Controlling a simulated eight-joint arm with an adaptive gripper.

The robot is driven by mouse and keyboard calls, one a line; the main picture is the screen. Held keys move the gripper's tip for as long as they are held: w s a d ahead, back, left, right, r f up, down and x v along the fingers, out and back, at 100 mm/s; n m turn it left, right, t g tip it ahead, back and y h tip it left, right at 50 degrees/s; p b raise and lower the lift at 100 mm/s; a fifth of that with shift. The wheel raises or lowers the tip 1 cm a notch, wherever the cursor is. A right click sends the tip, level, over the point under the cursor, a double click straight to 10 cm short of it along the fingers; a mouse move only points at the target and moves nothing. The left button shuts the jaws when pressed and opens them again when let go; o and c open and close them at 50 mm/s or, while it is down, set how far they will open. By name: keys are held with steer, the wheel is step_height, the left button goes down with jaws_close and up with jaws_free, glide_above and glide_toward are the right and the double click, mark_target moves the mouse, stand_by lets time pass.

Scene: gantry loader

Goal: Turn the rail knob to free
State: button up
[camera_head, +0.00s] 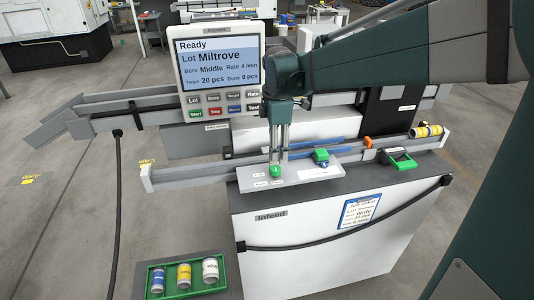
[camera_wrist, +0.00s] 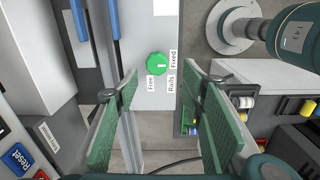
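The green rail knob (camera_wrist: 157,65) sits on a pale plate (camera_wrist: 165,18) lettered Free, Rails and Fixed. Its small white mark appears to be on the right side, toward Fixed. In the head view the knob (camera_head: 275,171) is at the plate's front left, just below my gripper (camera_head: 280,155). In the wrist view my gripper (camera_wrist: 160,78) is open, with green-padded fingers wide apart. The knob shows beyond the fingertips, roughly midway between them. Nothing is held, and I see no contact with the knob.
Long grey rails (camera_head: 200,175) run across the infeed cabinet (camera_head: 300,240). A panel (camera_head: 218,65) reading Ready stands behind. A green tray (camera_head: 215,288) holds three cylinders. A black cable (camera_head: 340,232) crosses the cabinet front.

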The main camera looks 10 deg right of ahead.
mark_target(275, 168)
steer(key=shift+w+f, duration=0.1)
steer(key=shift+w, duration=0.3)
steer(key=shift+f, duration=0.1)
steer(key=shift+f, duration=3.8)
steer(key=shift+c, duration=0.7)
steer(key=c, duration=0.8)
